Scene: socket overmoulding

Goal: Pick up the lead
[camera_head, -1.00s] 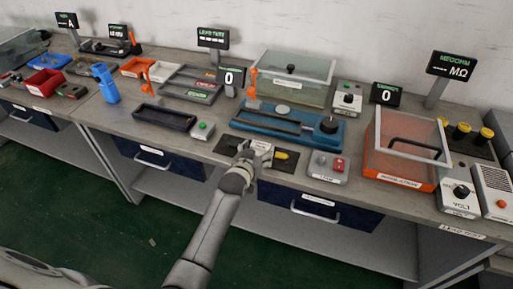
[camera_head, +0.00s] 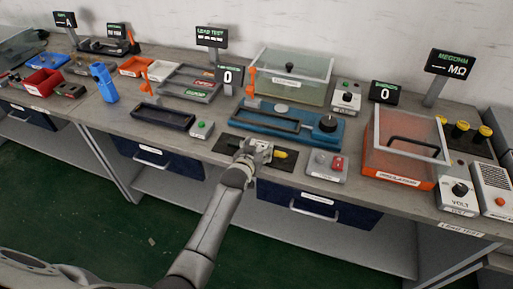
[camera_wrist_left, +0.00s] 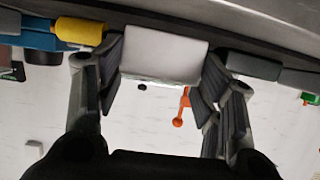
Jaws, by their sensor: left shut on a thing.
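The lead lies across my left gripper (camera_head: 256,150) at the front of the bench. Its yellow end (camera_head: 281,154) sticks out to the right of the fingers, over a black mat (camera_head: 288,165). In the left wrist view the fingers are shut on a pale grey-white block (camera_wrist_left: 163,52), which appears to be the lead's middle. The yellow end also shows on the left of that view (camera_wrist_left: 78,31), and a grey piece (camera_wrist_left: 252,65) on the right. I cannot tell whether the lead touches the mat. My right gripper is out of view.
A blue fixture (camera_head: 285,121) with a black knob stands just behind. A button box (camera_head: 327,166) is to the right, and a small green-button box (camera_head: 202,130) and black tray (camera_head: 163,117) to the left. An orange clear-lidded box (camera_head: 396,172) stands further right.

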